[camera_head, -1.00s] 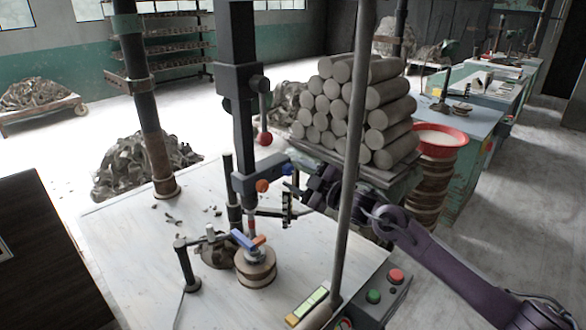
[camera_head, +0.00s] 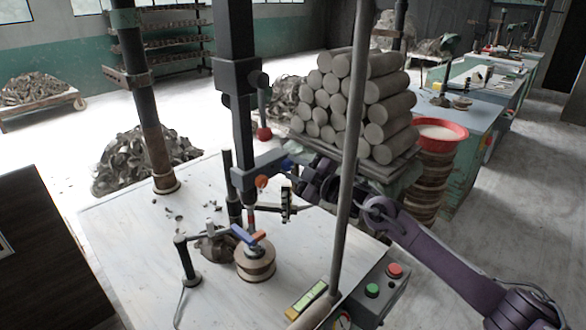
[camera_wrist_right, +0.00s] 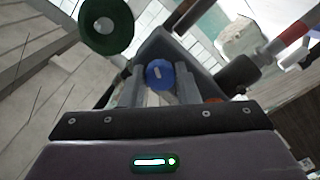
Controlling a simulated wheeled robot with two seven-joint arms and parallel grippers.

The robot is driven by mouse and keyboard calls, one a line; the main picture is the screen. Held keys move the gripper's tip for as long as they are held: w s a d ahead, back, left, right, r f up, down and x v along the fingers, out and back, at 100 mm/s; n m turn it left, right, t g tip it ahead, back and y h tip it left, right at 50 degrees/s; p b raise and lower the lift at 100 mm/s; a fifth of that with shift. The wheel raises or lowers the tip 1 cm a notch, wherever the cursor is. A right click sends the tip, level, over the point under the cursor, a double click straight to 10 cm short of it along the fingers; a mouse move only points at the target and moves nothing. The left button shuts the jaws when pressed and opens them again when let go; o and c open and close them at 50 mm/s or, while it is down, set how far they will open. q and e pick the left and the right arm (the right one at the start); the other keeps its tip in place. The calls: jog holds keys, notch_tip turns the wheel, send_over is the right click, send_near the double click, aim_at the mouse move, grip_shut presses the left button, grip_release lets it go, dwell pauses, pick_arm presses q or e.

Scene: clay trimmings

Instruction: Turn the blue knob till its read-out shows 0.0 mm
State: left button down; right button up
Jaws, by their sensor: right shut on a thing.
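The blue knob (camera_wrist_right: 160,74) is round, with a pale mark on its face. In the right wrist view it sits between the two fingers of my right gripper (camera_wrist_right: 162,82), which is shut on it. In the head view my right gripper (camera_head: 291,166) reaches from the right to the side of the dark upright stand, and it hides the knob. No read-out figures can be read in either view. My left gripper is not in view.
An orange knob (camera_head: 261,181) sits on the same stand. A grey pole (camera_head: 350,170) crosses before my right arm. A button box (camera_head: 381,290) and a yellow-green device (camera_head: 308,297) are at the front.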

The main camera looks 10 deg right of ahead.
jog(key=m+p, duration=0.1)
jog(key=m, duration=0.4)
jog(key=m+p, duration=0.2)
jog(key=m, duration=0.2)
jog(key=shift+m, duration=0.3)
dwell(0.5)
jog(key=o, duration=1)
jog(key=shift+c, duration=0.2)
